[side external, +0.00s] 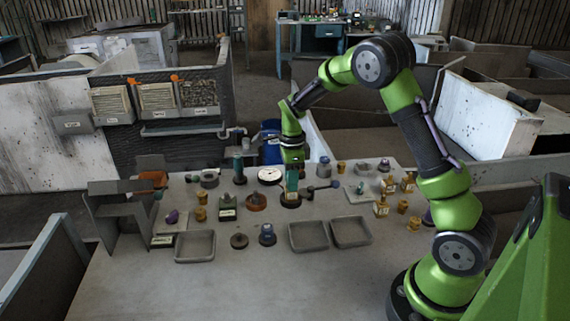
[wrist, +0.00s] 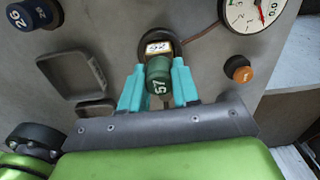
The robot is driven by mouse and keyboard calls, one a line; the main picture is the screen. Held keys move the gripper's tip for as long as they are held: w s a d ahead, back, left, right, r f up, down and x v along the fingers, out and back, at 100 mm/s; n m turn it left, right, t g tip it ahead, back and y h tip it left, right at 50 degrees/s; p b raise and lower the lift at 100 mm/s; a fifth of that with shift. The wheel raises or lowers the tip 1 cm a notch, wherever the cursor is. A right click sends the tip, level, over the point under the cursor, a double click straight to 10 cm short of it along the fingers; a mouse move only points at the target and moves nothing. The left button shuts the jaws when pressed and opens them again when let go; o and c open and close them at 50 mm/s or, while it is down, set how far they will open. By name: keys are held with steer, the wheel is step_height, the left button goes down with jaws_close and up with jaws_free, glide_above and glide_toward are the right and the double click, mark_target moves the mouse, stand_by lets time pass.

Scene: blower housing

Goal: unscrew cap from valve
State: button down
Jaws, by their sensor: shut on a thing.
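A green cap marked 57 (wrist: 158,76) sits between the teal fingers of my gripper (wrist: 159,88) in the wrist view. The fingers are shut on its sides. Beyond the cap is a dark round valve base (wrist: 177,52) with a pale label at its front; the cap hides part of it. In the side view, my gripper (side external: 291,181) points down over the valve base (side external: 290,201) on the table. The fingers hide most of the cap there. I cannot tell whether the cap's threads are still engaged.
A white dial gauge (side external: 270,175) stands just behind. A blue knob (wrist: 35,12) and an orange cap (wrist: 238,68) flank the valve. The table's front is clear.

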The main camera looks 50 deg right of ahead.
steer(key=n, duration=0.3)
steer(key=shift+n, duration=0.3)
steer(key=n, duration=0.3)
steer(key=shift+n, duration=0.3)
steer(key=shift+n, duration=0.3)
steer(key=n, duration=0.3)
steer(key=shift+n, duration=0.4)
steer(key=shift+n, duration=1)
